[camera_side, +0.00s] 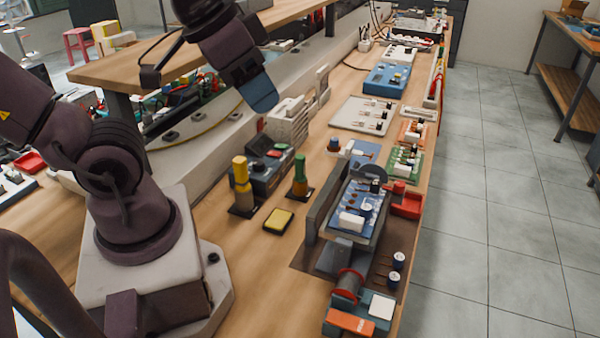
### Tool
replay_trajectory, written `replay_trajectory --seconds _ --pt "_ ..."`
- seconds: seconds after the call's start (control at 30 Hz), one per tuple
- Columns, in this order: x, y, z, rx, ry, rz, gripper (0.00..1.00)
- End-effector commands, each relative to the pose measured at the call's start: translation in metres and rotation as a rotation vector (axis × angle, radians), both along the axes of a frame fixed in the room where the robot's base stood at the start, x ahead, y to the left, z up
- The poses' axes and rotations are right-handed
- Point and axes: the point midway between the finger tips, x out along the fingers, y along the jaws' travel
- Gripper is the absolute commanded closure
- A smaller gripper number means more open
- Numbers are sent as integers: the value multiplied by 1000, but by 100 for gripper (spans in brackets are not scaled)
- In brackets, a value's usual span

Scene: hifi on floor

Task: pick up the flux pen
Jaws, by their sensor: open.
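I cannot make out for certain which thing is the flux pen. Two upright pen-like things stand on the bench: a yellow one (241,172) on a dark base, and a green-topped one (300,172) with an orange-brown lower part, also on a dark base. My gripper (262,98) is at the upper middle, with a blue end pointing down. It is seen from the side, appears empty, and is well above the bench, apart from both upright things. The gap between its fingers is hidden from this side.
A dark control box (266,172) stands between the upright things. A yellow sponge pad (278,220) lies in front. A raised wooden shelf (120,68) is behind. Bare bench lies at the front.

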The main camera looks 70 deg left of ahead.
Motion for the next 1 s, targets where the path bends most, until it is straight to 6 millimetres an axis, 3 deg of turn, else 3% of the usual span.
replay_trajectory --seconds 0.27,0.37,0.47,0.53,0.67,0.8,1.0 --pt "1 6 -3 0 17 30 47" --pt "5 18 -19 6 100 90 47" --pt "13 42 -42 63 214 134 47" --pt "20 63 -60 149 292 73 47" --pt "34 104 -96 325 425 -217 47" --pt "49 139 -135 489 523 -704 47" --pt "74 159 -175 699 513 -1445 47"
